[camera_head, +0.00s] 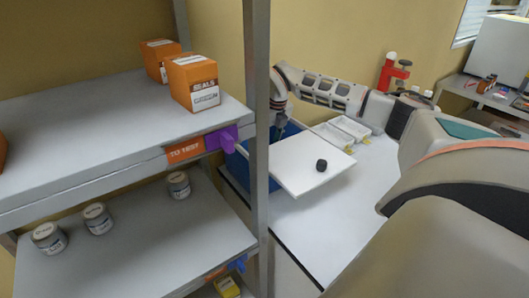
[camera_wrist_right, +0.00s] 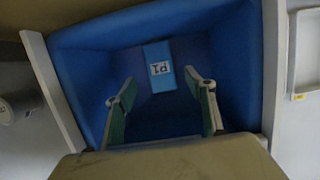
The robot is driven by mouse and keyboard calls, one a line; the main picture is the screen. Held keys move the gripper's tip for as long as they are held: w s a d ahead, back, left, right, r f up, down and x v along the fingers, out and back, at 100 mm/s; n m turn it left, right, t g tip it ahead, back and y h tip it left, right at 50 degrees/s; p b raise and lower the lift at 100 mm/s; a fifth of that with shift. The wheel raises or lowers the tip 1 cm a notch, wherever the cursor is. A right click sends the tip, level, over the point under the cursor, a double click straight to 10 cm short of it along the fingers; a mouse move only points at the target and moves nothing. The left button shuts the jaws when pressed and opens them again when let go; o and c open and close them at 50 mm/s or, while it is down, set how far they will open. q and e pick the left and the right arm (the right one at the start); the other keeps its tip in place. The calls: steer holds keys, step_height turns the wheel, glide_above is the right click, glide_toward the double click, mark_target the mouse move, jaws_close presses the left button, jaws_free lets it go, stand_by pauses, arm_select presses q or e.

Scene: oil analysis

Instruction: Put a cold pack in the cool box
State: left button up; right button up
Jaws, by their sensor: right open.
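The blue cool box (camera_head: 238,166) stands on the white bench, partly hidden by the shelf post and the white lid. The right wrist view looks down into its open blue inside (camera_wrist_right: 85,70). A light blue cold pack (camera_wrist_right: 160,52) with a white printed label is inside the box, towards the far wall. In the head view my right gripper (camera_head: 280,103) is over the box. The white lid (camera_head: 295,176) with a black knob lies beside the box opening. My left gripper is not in view.
A grey shelf (camera_head: 100,130) with orange boxes (camera_head: 193,83) and several small cans (camera_head: 97,218) fills the left; its post (camera_head: 257,140) stands before the box. White trays (camera_head: 340,133) and a red stand (camera_head: 393,72) are behind. The bench front (camera_head: 310,225) is clear.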

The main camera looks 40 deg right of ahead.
steer(key=v, duration=0.6)
steer(key=shift+r, duration=0.15)
steer(key=shift+w, duration=0.1)
